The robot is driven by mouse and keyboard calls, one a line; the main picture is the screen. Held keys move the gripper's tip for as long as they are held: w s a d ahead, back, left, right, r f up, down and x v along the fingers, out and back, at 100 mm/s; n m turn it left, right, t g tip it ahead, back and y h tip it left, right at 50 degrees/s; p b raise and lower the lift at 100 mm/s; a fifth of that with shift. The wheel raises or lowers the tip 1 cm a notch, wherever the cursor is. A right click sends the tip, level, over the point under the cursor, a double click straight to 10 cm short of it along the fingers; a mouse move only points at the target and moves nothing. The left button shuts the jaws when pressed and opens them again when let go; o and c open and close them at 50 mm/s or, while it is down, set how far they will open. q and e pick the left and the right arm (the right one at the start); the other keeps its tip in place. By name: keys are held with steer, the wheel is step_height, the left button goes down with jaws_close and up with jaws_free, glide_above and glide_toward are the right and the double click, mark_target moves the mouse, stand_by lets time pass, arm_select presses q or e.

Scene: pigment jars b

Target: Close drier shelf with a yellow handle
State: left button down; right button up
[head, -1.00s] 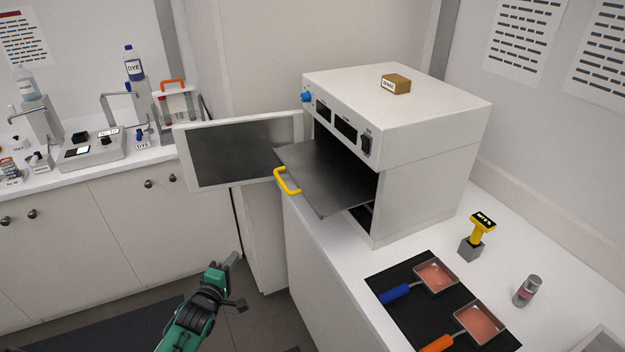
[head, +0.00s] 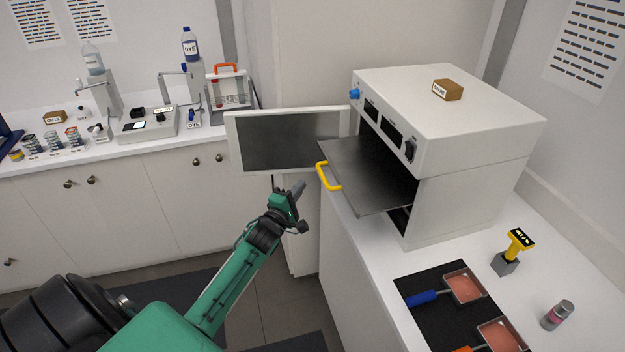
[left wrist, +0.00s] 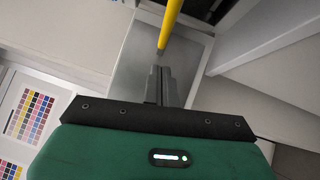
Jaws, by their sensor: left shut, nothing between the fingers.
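The drier (head: 455,140) is a white box on the right counter. Its door (head: 290,140) hangs open to the left. A dark metal shelf (head: 375,178) sticks out of its opening, with a yellow handle (head: 328,177) on the front edge. My left gripper (head: 298,190) is shut and empty, a little left of and below the handle, apart from it in the head view. In the left wrist view the yellow handle (left wrist: 171,25) shows just beyond the shut fingers (left wrist: 159,85); whether they touch cannot be told there. My right gripper is not in view.
A black mat (head: 440,318) with pans, a yellow-topped stamp (head: 513,250) and a small jar (head: 557,315) lie on the right counter. A small brown box (head: 447,90) sits on the drier. The left counter (head: 100,160) holds bottles and instruments. Open floor lies between.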

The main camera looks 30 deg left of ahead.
mark_target(377, 173)
arm_select(q)
steer(key=w+d+p, duration=0.1)
steer(key=w+d, duration=0.1)
steer(key=w, duration=0.1)
steer(key=shift+w+d+r+p, duration=0.15)
steer(key=shift+d+r+p, duration=0.15)
steer(key=shift+r+p, duration=0.1)
steer(key=w+d+b, duration=0.3)
steer(key=w+d, duration=0.1)
steer(key=w, duration=0.1)
steer(key=w+d+b, duration=0.3)
steer(key=w+d, duration=0.1)
steer(key=w, duration=0.1)
steer(key=w+d+b, duration=0.3)
steer(key=w+d, duration=0.2)
steer(key=shift+f, duration=0.1)
steer(key=shift+w+d, duration=0.2)
steer(key=shift+w, duration=0.1)
steer(key=shift+r, duration=0.3)
steer(key=shift+r, duration=0.1)
